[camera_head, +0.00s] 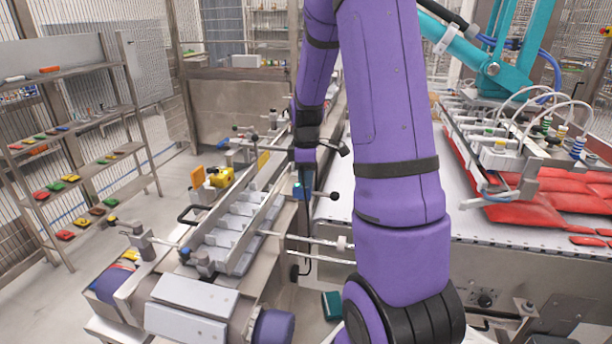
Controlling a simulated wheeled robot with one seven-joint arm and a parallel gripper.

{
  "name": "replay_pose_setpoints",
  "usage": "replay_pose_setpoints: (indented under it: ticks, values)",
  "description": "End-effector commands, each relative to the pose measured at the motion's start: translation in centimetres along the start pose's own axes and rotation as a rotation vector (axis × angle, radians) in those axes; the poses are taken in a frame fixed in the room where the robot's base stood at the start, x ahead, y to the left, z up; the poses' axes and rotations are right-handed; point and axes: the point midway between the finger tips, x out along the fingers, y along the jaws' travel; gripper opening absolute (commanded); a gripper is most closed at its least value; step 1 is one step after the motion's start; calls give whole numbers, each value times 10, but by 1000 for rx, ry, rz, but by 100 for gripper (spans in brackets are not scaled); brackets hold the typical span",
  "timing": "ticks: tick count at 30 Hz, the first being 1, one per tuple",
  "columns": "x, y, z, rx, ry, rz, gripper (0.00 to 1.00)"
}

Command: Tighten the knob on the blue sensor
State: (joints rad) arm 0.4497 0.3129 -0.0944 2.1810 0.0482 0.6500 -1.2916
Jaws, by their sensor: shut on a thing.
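The blue sensor (298,190) is small and sits on a bracket at the right side of the conveyor, near the middle of the view. A rod with a round black knob (333,196) sticks out to the right, close beside the sensor. My gripper (304,167) points down right above the sensor, at the end of my purple arm. It is shut on a knob at the sensor's top. The fingertips are small and dark, and the held knob is mostly hidden behind them.
Another black knob (343,150) on a rod stands just right of my gripper. A conveyor with grey trays (236,232) runs along the left. Red pouches (520,212) lie on the white belt at right. A shelf (75,125) stands far left.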

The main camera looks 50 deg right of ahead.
Motion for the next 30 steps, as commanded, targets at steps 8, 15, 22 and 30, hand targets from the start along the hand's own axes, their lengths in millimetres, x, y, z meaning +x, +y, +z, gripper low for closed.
replay_pose_setpoints:
  ticks: [8, 15, 22, 30]
  values:
    - [-1, 1, 0, 254, 0, 2, 8]
    - [-1, 1, 0, 483, 1, 2, 8]
    - [-1, 1, 0, 701, 1, 2, 8]
    - [-1, 1, 0, 958, 2, 2, 8]
